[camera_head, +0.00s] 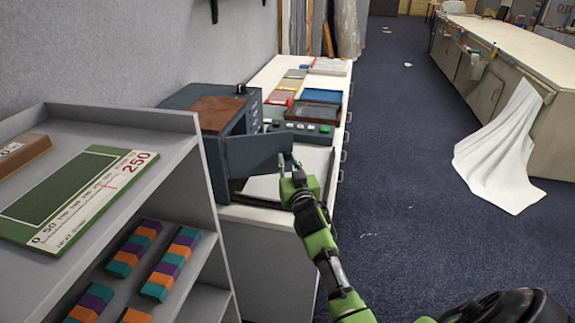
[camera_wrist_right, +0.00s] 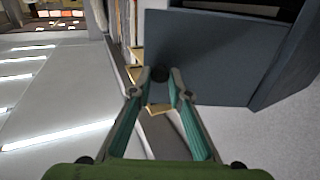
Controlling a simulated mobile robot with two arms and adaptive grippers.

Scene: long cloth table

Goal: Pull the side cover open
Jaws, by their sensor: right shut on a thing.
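The dark blue-grey box (camera_head: 222,140) with a brown top panel stands on the white counter against the wall. Its flat side cover (camera_head: 252,157) stands swung out from the box, with a dark gap behind it. My right gripper (camera_head: 287,160) is at the cover's free edge. In the right wrist view the cover (camera_wrist_right: 210,55) fills the upper right, and the fingertips (camera_wrist_right: 163,88) are shut on its small black knob (camera_wrist_right: 162,74). The box body (camera_wrist_right: 292,70) shows beyond it. My left gripper is not in view.
Behind the box, a panel with buttons (camera_head: 300,131) and several trays and boards lie on the white counter (camera_head: 270,78). A grey shelf (camera_head: 180,122) with coloured blocks stands close on the left. The carpeted floor on the right is mostly clear.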

